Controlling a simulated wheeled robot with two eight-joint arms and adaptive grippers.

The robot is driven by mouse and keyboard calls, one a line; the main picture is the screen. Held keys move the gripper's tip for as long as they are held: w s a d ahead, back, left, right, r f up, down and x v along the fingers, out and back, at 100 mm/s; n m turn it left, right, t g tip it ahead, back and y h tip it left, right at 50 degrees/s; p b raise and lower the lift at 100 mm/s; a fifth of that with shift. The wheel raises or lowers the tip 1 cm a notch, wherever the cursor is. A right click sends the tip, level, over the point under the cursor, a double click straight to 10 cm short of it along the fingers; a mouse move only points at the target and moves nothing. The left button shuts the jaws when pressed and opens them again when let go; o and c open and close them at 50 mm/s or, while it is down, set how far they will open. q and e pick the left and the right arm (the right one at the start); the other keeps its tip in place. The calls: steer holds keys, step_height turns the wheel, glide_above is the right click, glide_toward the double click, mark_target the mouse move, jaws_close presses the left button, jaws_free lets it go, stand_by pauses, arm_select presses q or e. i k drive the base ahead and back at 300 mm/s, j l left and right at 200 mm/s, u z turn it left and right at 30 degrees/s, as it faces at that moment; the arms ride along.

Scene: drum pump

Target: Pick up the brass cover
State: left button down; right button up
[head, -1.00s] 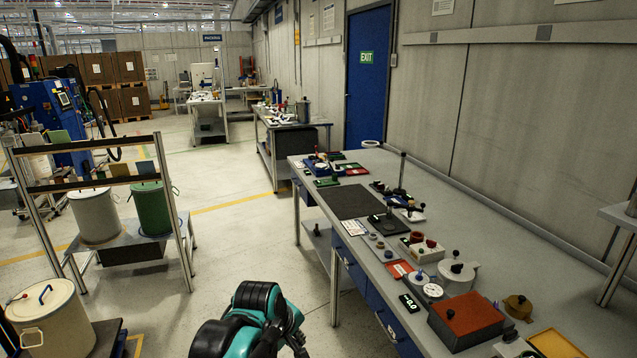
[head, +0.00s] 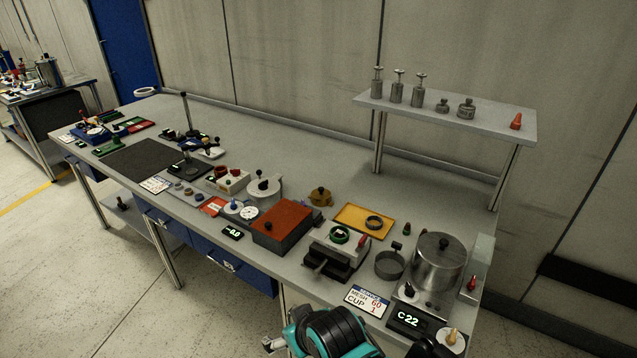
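The brass cover (head: 320,196) is a small round brown-gold piece with a knob on top. It sits on the grey workbench (head: 330,120) in the head view, behind the red-topped block and left of the yellow tray. It looks upright and nothing touches it. A teal and black link of one of my arms shows at the bottom edge, well in front of the cover.
A red-topped block (head: 282,226) stands in front of the cover, a yellow tray (head: 351,215) to its right and a white pot (head: 264,188) to its left. A steel pot (head: 438,262) stands further right. A raised shelf (head: 455,113) holds metal weights. Bench behind the cover is clear.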

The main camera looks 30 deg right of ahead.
mark_target(320, 197)
steer(key=z, duration=1.1)
steer(key=i+j+z, duration=0.25)
steer(key=j+z, duration=0.2)
steer(key=i+j+z, duration=0.2)
steer(key=j+z, duration=0.25)
steer(key=i+j+z, duration=0.15)
steer(key=j+z, duration=0.8)
steer(key=j, duration=0.15)
steer(key=k+j+z, duration=0.1)
steer(key=j+z, duration=0.35)
steer(key=k+j+z, duration=0.2)
steer(key=j+z, duration=0.25)
steer(key=j, duration=0.2)
